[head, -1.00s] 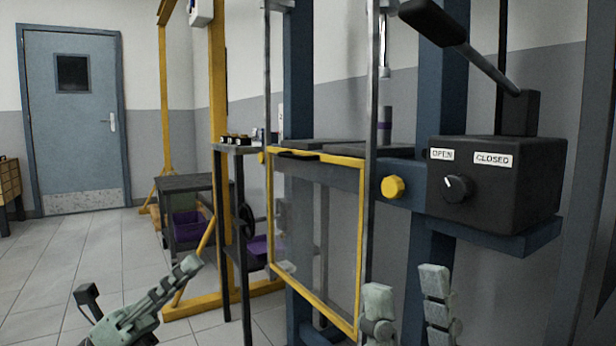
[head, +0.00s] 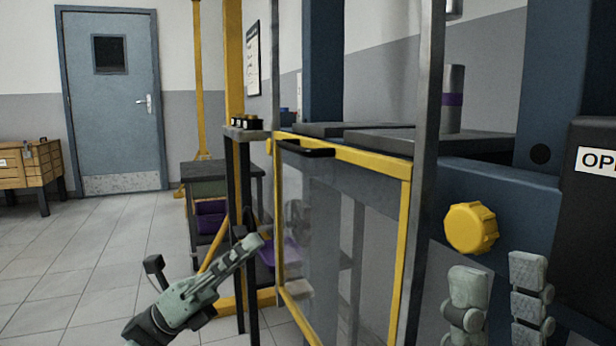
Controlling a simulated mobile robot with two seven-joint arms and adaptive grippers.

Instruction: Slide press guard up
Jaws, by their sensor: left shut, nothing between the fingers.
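The press guard is a clear panel in a yellow frame (head: 350,155), hanging low between two grey upright rails, below the level of the press bed. A black handle (head: 306,149) sits on its top bar. My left gripper (head: 254,243) is shut and empty, low in front of the guard's left edge in the picture and apart from the handle. My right gripper (head: 500,290) is at the lower right, in front of the press frame, its two fingers spread apart with nothing seen between them.
A yellow knob (head: 471,228) sits on the blue press frame (head: 510,190), beside a black control box (head: 592,210). A dark bench (head: 215,172) stands behind. Floor at the left is clear.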

